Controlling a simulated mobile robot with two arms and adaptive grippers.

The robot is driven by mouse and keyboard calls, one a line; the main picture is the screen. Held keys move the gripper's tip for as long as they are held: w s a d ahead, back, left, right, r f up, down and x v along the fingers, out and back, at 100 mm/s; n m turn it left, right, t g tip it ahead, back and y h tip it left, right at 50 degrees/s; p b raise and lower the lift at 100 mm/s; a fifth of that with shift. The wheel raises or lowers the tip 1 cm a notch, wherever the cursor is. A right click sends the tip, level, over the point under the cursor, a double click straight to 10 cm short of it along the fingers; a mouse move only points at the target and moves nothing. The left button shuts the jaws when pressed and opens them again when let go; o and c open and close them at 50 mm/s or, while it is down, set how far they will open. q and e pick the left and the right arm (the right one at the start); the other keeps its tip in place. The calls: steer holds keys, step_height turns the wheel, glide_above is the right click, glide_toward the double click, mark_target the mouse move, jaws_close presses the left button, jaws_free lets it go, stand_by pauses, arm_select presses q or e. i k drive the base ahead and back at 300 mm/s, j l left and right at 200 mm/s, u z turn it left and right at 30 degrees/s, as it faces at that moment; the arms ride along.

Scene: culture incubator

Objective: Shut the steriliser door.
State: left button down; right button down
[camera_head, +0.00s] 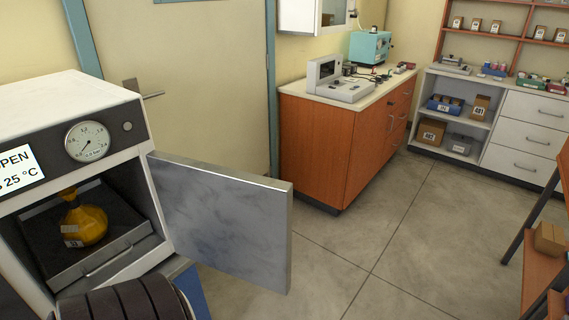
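The white steriliser (60,105) stands at the left, with a round pressure gauge (87,141) on its front and a sign ending in "PEN" and "25 °C". Its grey metal door (222,222) stands wide open, swung out to the right of the opening. Inside the chamber, a yellow flask (86,222) with a small label sits on a dark tray with a front handle (113,258). Neither of my grippers shows fingers in this view.
A dark ribbed rounded part (125,303) at the bottom left partly covers the steriliser's lower front. A wooden cabinet (330,150) with instruments stands beyond the door. The floor (400,240) right of the door is clear. An orange shelf rack (545,270) stands at the right edge.

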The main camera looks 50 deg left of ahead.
mark_target(237, 223)
steer(key=i+u, duration=0.2)
steer(key=i+l+u, duration=0.2)
steer(key=i, duration=0.2)
steer(key=i+u, duration=0.15)
steer(key=u, duration=0.3)
steer(key=i+u, duration=0.15)
steer(key=u, duration=0.3)
steer(key=i+l+u, duration=0.1)
steer(key=u, duration=0.4)
steer(key=i+l+u, duration=0.15)
steer(key=u, duration=0.3)
steer(key=i+l+u, duration=0.2)
steer(key=u, duration=0.3)
steer(key=i+l+u, duration=0.1)
steer(key=u, duration=0.4)
steer(key=i+l+u, duration=0.1)
steer(key=l+u, duration=0.6)
steer(key=u, duration=0.25)
steer(key=k+l+u, duration=0.2)
steer(key=k+l, duration=0.1)
steer(key=l, duration=0.05)
